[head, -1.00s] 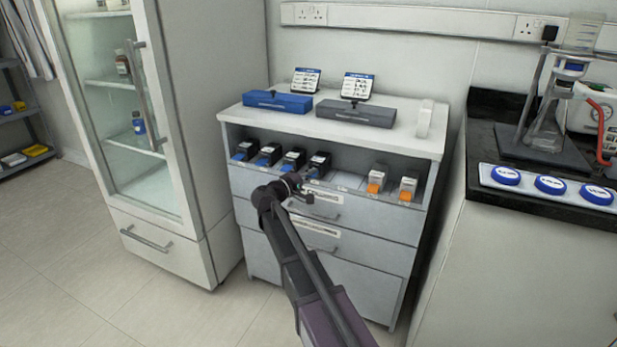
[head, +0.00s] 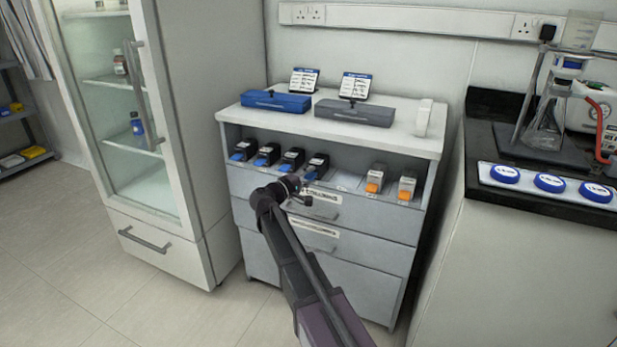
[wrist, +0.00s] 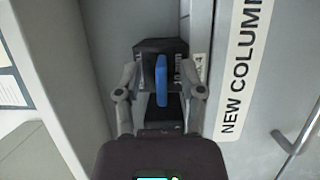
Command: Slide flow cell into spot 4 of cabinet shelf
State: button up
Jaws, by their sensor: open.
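The flow cell, a black block with a blue tab (head: 317,164), stands in the cabinet shelf, fourth from the left in the row. In the wrist view its dark body (wrist: 160,46) and blue tab (wrist: 161,80) lie straight ahead. My gripper (wrist: 160,92) is open, with one finger on each side of the tab and a gap to both. In the head view my gripper (head: 300,184) is just in front of this cell, at the shelf's front edge. The cabinet shelf (head: 345,180) has bare floor right of this cell. The cell's rear is hidden.
Three similar black cells (head: 267,154) stand to the left, and two orange-tabbed white ones (head: 375,179) to the right. Labelled drawers (head: 316,202) lie below. A blue case (head: 277,101) and a grey case (head: 354,112) sit on top. A glass-door fridge (head: 120,110) stands left.

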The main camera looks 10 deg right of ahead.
jog(key=shift+v, duration=3.8)
jog(key=s+d+f+m+g+y, duration=0.4)
jog(key=s+d+f+g+y, duration=0.4)
jog(key=s+f, duration=0.55)
jog(key=s+a+f+m+g+y, duration=0.1)
jog(key=s+a+f+y, duration=0.2)
jog(key=s, duration=0.4)
jog(key=s+a+f+m+g+y, duration=0.1)
jog(key=s+f+y, duration=0.1)
jog(key=s+y, duration=0.35)
notch_tip(320, 180, up, 37)
jog(key=s+h+p, duration=0.1)
jog(key=s+p, duration=0.1)
jog(key=p, duration=3.5)
jog(key=shift+p, duration=0.35)
